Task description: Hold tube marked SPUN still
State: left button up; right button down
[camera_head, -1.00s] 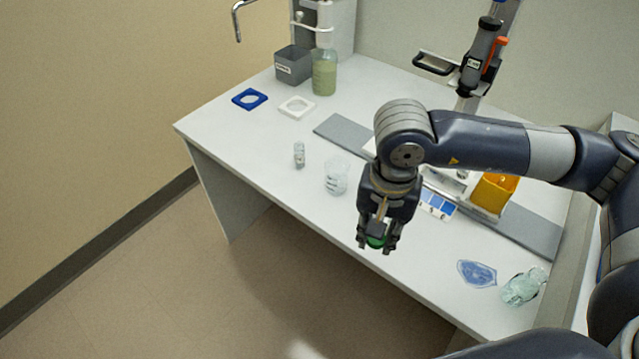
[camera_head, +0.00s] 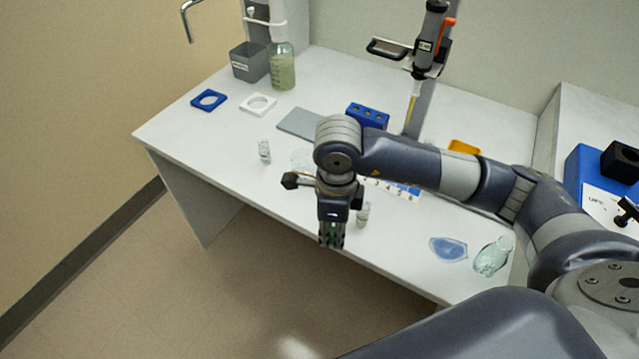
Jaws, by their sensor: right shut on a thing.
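My right gripper (camera_head: 331,240) hangs fingers down at the front edge of the white bench. It is shut on a small green item (camera_head: 330,231), mostly hidden between the fingers; I cannot read any marking on it. A small clear vial (camera_head: 363,214) stands upright on the bench just right of the gripper. Another small vial (camera_head: 265,152) with a pale label stands upright farther left. The word SPUN is not legible on anything. My left gripper is not in view.
A clear beaker (camera_head: 301,159) is partly hidden behind my arm. A blue rack (camera_head: 367,116), a grey bin (camera_head: 249,62), a bottle (camera_head: 282,70) and a pipette (camera_head: 431,38) stand farther back. A blue dish (camera_head: 448,249) and crumpled clear item (camera_head: 493,257) lie at right. The bench's left front is clear.

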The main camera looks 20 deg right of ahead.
jog(key=w+d, duration=0.2)
jog(key=w, duration=0.1)
jog(key=w+d+p, duration=0.1)
jog(key=w+d, duration=0.1)
jog(key=w, duration=0.2)
jog(key=w+d+f, duration=0.1)
jog(key=w+d, duration=0.1)
jog(key=w, duration=0.2)
jog(key=shift+w+f+p, duration=0.1)
jog(key=shift+w+p, duration=0.05)
jog(key=shift+p, duration=0.2)
jog(key=shift+w+d+f+p, duration=0.15)
jog(key=shift+f+p, duration=0.1)
jog(key=shift+f, duration=0.65)
jog(key=shift+w+f+p, duration=0.1)
jog(key=shift+f+p, duration=0.1)
jog(key=shift+f, duration=0.7)
jog(key=shift+f, duration=0.1)
jog(key=c, duration=1.7)
grip_release()
jog(key=shift+f, duration=0.1)
jog(key=o, duration=0.4)
